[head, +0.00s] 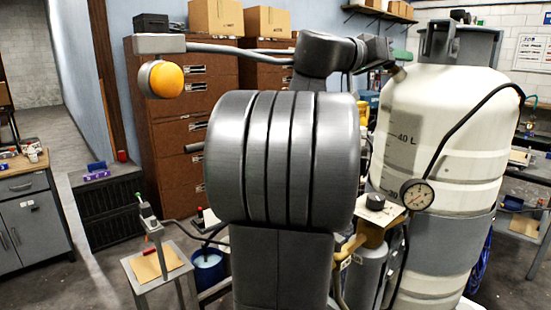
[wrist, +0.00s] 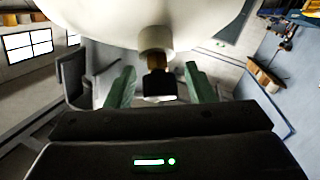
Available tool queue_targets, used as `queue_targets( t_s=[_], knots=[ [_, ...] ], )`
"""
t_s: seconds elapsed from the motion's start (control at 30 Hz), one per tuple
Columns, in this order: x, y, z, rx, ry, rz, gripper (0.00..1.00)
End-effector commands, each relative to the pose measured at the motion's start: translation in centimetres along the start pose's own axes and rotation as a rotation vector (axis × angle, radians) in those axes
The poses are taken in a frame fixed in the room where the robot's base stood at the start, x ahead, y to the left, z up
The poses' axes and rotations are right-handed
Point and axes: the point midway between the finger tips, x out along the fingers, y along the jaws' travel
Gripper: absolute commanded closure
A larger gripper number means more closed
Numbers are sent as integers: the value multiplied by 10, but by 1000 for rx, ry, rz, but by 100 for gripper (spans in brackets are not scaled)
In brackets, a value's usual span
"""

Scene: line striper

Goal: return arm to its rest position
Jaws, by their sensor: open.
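My gripper (wrist: 162,78) is open in the wrist view, its two green fingers standing apart on either side of a fitting. The fitting has a white collar (wrist: 156,39), a short brass stem and a black end (wrist: 159,86). It joins a large white rounded body at the top of the view. I see no clear contact between fingers and fitting. In the head view my grey arm (head: 330,55) reaches right, toward the shoulder of a white tank (head: 440,110). My gripper cannot be made out there.
The tank carries a pressure gauge (head: 417,195) and a black hose. An orange lamp (head: 163,79) on a grey bar is at upper left. Brown drawer cabinets (head: 170,120) with cardboard boxes (head: 215,17) stand behind. A blue bucket (head: 208,268) is low down. Open floor lies at left.

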Motion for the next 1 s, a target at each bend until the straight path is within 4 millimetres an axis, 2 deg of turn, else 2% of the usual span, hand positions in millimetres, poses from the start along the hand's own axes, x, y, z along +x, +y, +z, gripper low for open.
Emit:
queue_targets(
  t_s=[0.7, 1.0],
  knots=[
    [-1, 5, -2, 383, 17, 337, 51],
    [-14, 1, 0, 394, 17, 346, 51]
  ],
)
